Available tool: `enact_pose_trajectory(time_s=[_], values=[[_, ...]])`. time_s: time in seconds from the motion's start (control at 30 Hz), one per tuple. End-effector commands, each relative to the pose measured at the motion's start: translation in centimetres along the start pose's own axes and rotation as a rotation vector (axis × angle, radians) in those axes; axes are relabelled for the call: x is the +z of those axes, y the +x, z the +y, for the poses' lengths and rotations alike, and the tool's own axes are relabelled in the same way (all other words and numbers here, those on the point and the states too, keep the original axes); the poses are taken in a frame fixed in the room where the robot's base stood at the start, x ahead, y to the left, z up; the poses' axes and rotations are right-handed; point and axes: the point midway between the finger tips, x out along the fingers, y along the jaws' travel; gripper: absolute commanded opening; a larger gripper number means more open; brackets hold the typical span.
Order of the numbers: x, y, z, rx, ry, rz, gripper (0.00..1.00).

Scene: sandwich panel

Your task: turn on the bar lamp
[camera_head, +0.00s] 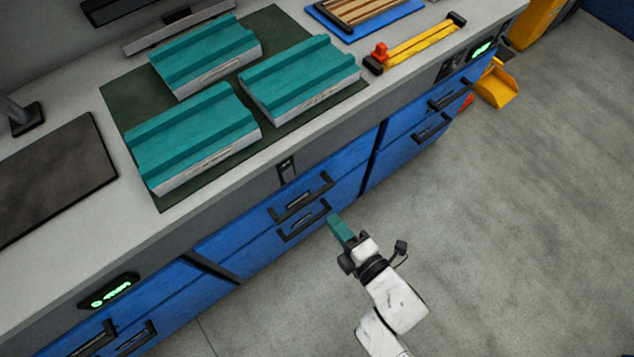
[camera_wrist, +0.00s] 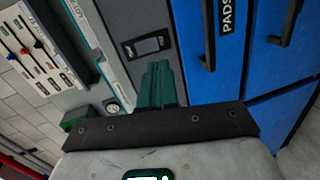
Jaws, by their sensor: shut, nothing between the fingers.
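My gripper (camera_head: 338,228) has teal fingers, shut and empty. In the head view it is over the floor side of the bench, in front of the blue drawers. A small dark switch (camera_head: 286,168) sits on the grey front strip under the bench top, up and left of the fingertips. In the wrist view the shut fingers (camera_wrist: 157,82) point toward this dark recessed switch (camera_wrist: 148,45), which shows just beyond the tips. I cannot tell whether they touch it; in the head view they appear apart. I cannot surely identify the bar lamp or see any light from it.
Teal-and-white panels (camera_head: 300,78) lie on a dark green mat (camera_head: 115,95). Blue drawers with black handles (camera_head: 303,197) jut out near my gripper. A green-lit display (camera_head: 108,290) is at lower left. A yellow clamp-like tool (camera_head: 420,42) lies on the bench. The floor (camera_head: 530,220) is open at right.

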Motion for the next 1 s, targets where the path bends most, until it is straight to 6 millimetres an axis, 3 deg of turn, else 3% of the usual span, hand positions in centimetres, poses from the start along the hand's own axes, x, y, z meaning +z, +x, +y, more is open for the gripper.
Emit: enact_pose_trajectory(time_s=[0.2,0.63,0.77,1.0], values=[[-1.9,0.0,0.3,0.06,-0.079,0.068,0.0],[-2.0,0.3,0.5,0.064,-0.082,0.07,0.0],[-2.1,1.7,0.6,0.065,-0.083,0.07,0.0],[-2.4,6.3,0.9,0.065,-0.081,0.069,0.0]])
